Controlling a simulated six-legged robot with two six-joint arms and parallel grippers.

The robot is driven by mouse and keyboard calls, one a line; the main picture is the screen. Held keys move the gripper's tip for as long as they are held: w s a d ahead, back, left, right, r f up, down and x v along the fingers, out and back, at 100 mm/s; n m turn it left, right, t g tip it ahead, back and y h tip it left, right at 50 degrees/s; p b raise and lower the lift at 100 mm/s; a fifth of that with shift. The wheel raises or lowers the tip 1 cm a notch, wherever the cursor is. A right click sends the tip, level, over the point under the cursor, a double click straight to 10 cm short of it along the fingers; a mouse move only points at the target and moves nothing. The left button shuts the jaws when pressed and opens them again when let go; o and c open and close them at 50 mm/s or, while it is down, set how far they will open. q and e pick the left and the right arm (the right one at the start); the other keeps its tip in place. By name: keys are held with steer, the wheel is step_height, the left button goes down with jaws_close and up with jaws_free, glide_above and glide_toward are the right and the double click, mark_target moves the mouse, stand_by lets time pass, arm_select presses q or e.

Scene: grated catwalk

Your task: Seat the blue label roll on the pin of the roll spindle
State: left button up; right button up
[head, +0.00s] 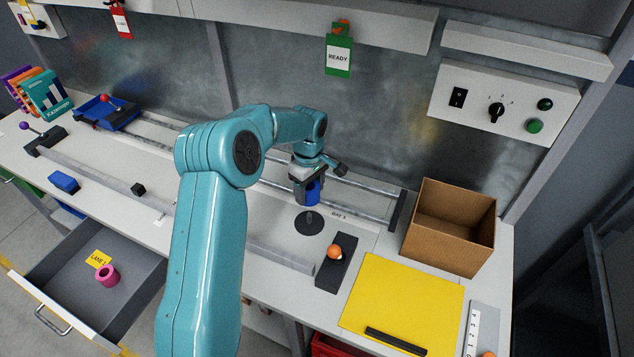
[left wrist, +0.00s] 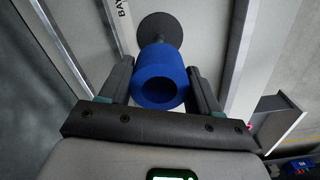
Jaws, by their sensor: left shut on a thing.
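The blue label roll (head: 309,191) is held in my left gripper (head: 306,184), above and slightly behind the roll spindle in the head view. In the left wrist view the blue roll (left wrist: 160,80) sits between the two fingers of my left gripper (left wrist: 160,85), with its hole facing the camera. The roll spindle has a dark round base (head: 309,224) and a short upright pin on the bench. In the left wrist view the spindle (left wrist: 160,27) shows beyond the roll, with its pin partly hidden by it. The roll appears apart from the base. My right gripper is not in view.
An orange-knobbed dark block (head: 334,252) stands right of the spindle. A yellow mat (head: 403,303) and an open cardboard box (head: 450,225) lie farther right. Metal rails (head: 365,203) run behind. An open drawer (head: 70,285) at the left holds a pink roll (head: 107,275).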

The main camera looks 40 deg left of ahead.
mark_target(310, 199)
arm_select(q)
steer(key=shift+w+a, duration=0.15)
steer(key=shift+s, duration=0.25)
step_height(310, 199, down, 4)
steer(key=shift+w+r+b, duration=0.1)
steer(key=shift+r+b, duration=0.1)
steer(key=shift+b, duration=0.85)
steer(key=shift+s+d+f, duration=0.2)
steer(key=shift+f, duration=0.25)
steer(key=shift+w+a+f, duration=0.1)
steer(key=shift+w, duration=0.1)
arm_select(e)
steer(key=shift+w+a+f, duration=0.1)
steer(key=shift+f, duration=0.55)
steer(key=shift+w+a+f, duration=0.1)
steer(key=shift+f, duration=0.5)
arm_select(q)
steer(key=shift+s, duration=0.15)
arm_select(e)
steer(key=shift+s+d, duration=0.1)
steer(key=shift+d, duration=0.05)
arm_select(q)
steer(key=shift+w+b, duration=0.2)
steer(key=shift+b, duration=0.2)
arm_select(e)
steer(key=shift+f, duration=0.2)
